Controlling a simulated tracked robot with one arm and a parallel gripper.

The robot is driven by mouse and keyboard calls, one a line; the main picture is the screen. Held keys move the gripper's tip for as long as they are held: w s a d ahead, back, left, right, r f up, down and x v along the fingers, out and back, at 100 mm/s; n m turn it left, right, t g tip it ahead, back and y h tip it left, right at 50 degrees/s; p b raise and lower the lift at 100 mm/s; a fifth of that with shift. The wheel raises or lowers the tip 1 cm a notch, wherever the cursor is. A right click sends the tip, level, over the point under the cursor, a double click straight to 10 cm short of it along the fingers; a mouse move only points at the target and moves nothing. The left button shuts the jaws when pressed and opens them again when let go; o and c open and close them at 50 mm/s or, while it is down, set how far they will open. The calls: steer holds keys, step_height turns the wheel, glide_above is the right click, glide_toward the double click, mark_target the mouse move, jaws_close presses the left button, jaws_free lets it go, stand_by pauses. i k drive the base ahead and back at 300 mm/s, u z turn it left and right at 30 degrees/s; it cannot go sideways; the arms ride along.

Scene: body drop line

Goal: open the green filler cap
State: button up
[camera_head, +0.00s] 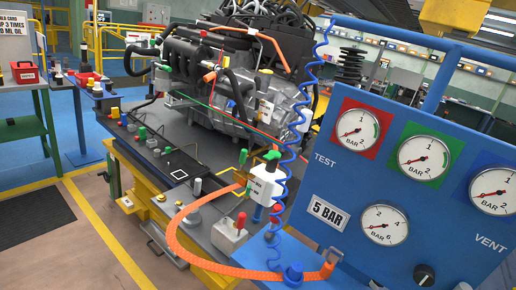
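A white reservoir (264,187) with small dark markings on its front stands near the front edge of the engine bench, right of centre. A green cap (272,156) sits on top of it and looks seated; fine detail is too small to tell. Another small green piece (243,157) stands just left of it, and a green-topped part (142,133) is farther left on the bench. A blue coiled hose (301,110) hangs close to the right of the reservoir. An orange braided hose (172,232) curves around in front of it. My gripper does not show in this view.
A blue gauge panel (330,185) fills the right side. A grey box with a red lever (231,235) stands in front of the reservoir. The engine (225,90) is behind it. A green table (22,128) with a red bin (25,73) is at left.

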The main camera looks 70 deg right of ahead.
mark_target(272, 154)
steer(key=z, duration=0.6)
steer(key=i, duration=1.15)
steer(key=z, duration=0.85)
steer(key=k, duration=0.65)
steer(key=z, duration=0.25)
steer(key=i, duration=0.7)
steer(key=u, duration=0.1)
